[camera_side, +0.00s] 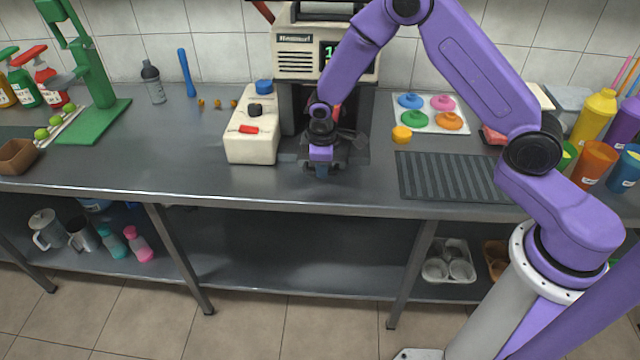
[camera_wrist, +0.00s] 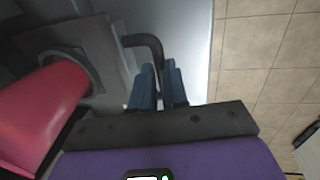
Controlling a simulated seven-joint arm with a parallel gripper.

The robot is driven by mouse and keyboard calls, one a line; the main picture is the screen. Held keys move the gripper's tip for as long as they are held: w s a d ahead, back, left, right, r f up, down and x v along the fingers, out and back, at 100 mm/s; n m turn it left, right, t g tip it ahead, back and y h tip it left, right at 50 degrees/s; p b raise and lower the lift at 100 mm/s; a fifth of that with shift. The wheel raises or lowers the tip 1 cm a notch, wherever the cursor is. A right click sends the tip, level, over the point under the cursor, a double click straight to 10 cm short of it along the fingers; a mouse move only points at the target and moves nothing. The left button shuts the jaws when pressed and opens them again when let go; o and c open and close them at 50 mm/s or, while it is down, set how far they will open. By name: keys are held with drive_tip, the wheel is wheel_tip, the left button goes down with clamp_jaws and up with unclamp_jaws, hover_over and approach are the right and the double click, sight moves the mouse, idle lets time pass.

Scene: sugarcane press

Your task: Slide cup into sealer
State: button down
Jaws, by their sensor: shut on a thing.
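The sealer (camera_side: 298,55) is a cream and black machine at the back middle of the counter, with a lit green display. In the side view only a bit of red shows behind my wrist. A black bent handle (camera_wrist: 142,40) comes out from the holder. My gripper (camera_wrist: 159,75) has its blue fingers closed around the handle's end. In the side view my gripper (camera_side: 321,172) is low in front of the sealer, near the counter's front edge.
A cream control box (camera_side: 250,140) with red, black and blue buttons stands left of the sealer. A tray of coloured lids (camera_side: 428,112) and a ribbed dark mat (camera_side: 450,177) lie to the right. The counter (camera_side: 150,165) left of the box is mostly clear at the front.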

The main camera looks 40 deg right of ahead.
drive_tip(key=w+d, duration=0.6)
drive_tip(key=shift+w+d, duration=0.1)
drive_tip(key=shift+d, duration=0.1)
drive_tip(key=c, duration=1.1)
unclamp_jaws()
drive_tip(key=shift+w+d, duration=0.1)
drive_tip(key=shift+c, duration=0.2)
drive_tip(key=shift+r, duration=0.15)
drive_tip(key=shift+r, duration=0.35)
wheel_tip(320, 180, up, 16)
drive_tip(key=s+a, duration=0.2)
drive_tip(key=shift+s+a, duration=0.2)
drive_tip(key=shift+s, duration=0.05)
drive_tip(key=shift+r, duration=0.1)
drive_tip(key=shift+r, duration=0.1)
